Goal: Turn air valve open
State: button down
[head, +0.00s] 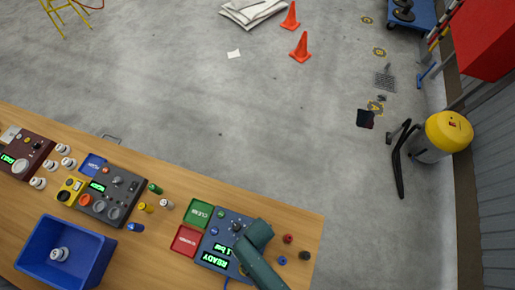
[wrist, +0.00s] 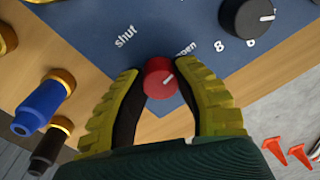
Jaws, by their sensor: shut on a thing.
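The air valve is a small red round knob (wrist: 158,78) on a blue panel (wrist: 95,35), seen in the wrist view. In the head view the panel (head: 221,226) stands at the right part of the bench, with lit green displays reading "READY" and "1 bar". My arm covers its right side and hides the red knob there.
A black dial (wrist: 247,15) with numbers sits near the knob. A blue peg (wrist: 40,107) and a black peg (wrist: 48,150) stand on the wood at left. Green (head: 199,213) and red (head: 186,241) trays lie left of the panel. A blue bin (head: 98,250) stands farther left.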

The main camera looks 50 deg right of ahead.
jog(key=shift+s+f+m, duration=0.1)
jog(key=shift+s+m, duration=0.05)
jog(key=shift+m, duration=0.75)
jog(key=c, duration=0.7)
grip_release()
jog(key=shift+r, duration=0.25)
notch_tip(320, 180, up, 12)
jog(key=shift+s+f, duration=0.15)
jog(key=shift+f, duration=0.05)
